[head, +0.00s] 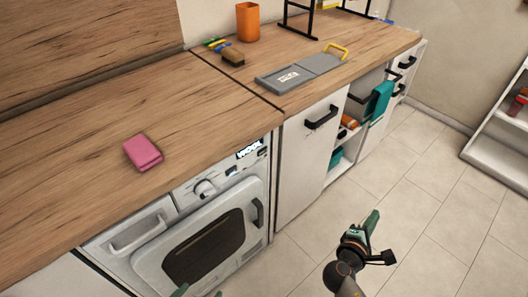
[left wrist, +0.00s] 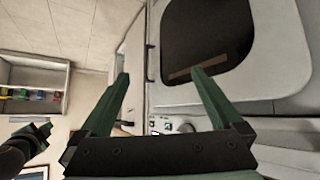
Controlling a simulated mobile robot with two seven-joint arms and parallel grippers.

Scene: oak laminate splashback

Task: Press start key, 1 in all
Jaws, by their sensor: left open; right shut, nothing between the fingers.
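The washing machine (head: 215,225) stands under the wooden worktop, its front door closed. Its panel carries a round dial (head: 205,188), a lit display (head: 250,149) and small keys (head: 232,171); which is the start key is too small to tell. My left gripper (head: 198,293) shows only its fingertips at the bottom edge, in front of and below the door. In the left wrist view its green fingers (left wrist: 162,82) are spread with nothing between them; the dial also shows there (left wrist: 186,126). My right gripper (head: 372,222) is shut and empty over the floor, right of the machine.
A pink sponge (head: 143,153) lies on the worktop above the machine. A grey board (head: 300,71), an orange cup (head: 248,22) and a brown block (head: 232,57) are farther back. A white cabinet (head: 308,165) adjoins the machine. The tiled floor (head: 430,200) is open.

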